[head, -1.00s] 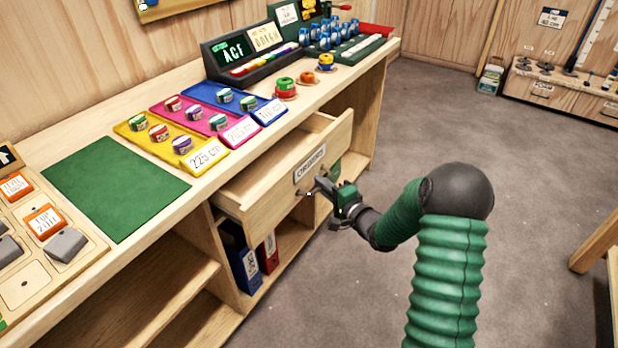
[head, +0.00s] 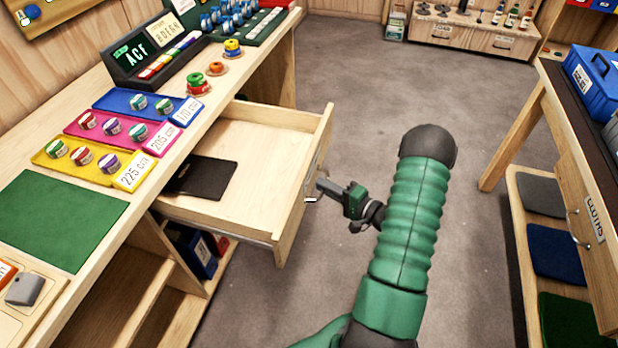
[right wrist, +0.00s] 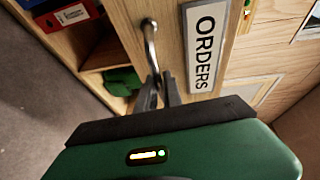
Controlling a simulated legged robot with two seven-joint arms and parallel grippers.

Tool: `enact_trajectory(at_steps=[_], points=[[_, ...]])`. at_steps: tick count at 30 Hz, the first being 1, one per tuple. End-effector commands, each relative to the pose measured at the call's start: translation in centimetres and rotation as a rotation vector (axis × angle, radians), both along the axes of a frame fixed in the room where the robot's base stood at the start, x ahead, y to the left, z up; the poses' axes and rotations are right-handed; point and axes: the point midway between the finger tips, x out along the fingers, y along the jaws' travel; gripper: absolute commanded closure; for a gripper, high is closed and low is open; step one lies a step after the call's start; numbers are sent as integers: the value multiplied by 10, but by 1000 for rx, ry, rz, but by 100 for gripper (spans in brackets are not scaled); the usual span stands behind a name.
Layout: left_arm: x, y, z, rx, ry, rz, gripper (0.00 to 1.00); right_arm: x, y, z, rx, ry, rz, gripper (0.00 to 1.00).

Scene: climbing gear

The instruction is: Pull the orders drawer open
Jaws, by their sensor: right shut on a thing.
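The orders drawer (head: 262,150) stands well out from the wooden workbench in the head view, and a dark flat folder (head: 202,178) lies inside it. In the right wrist view its front carries a white ORDERS label (right wrist: 205,48) and a curved metal handle (right wrist: 150,42). My right gripper (head: 322,188) is at the drawer front in the head view. In the right wrist view its fingers (right wrist: 160,90) are shut on the handle, near one end of it. My left gripper is not in view.
Coloured trays (head: 98,152) with spools and a green mat (head: 58,218) lie on the benchtop. Binders (head: 192,250) stand on a shelf under the drawer. A second bench with a CLOTHS drawer (head: 588,236) stands at right. Grey floor (head: 350,75) lies between the benches.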

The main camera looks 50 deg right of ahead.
Motion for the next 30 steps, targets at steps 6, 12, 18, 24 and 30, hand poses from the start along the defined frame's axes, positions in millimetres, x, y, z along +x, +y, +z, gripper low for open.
enact_trajectory(at_steps=[6,12,18,24,30], points=[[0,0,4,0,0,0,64,-13,-1,-6,9,14,7,100],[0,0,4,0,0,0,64,-14,-1,-7,9,13,7,100],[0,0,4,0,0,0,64,-14,-1,-6,9,13,8,86],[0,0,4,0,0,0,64,-13,-3,-4,5,8,5,69],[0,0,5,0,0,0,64,-13,-4,-2,2,5,4,69]])
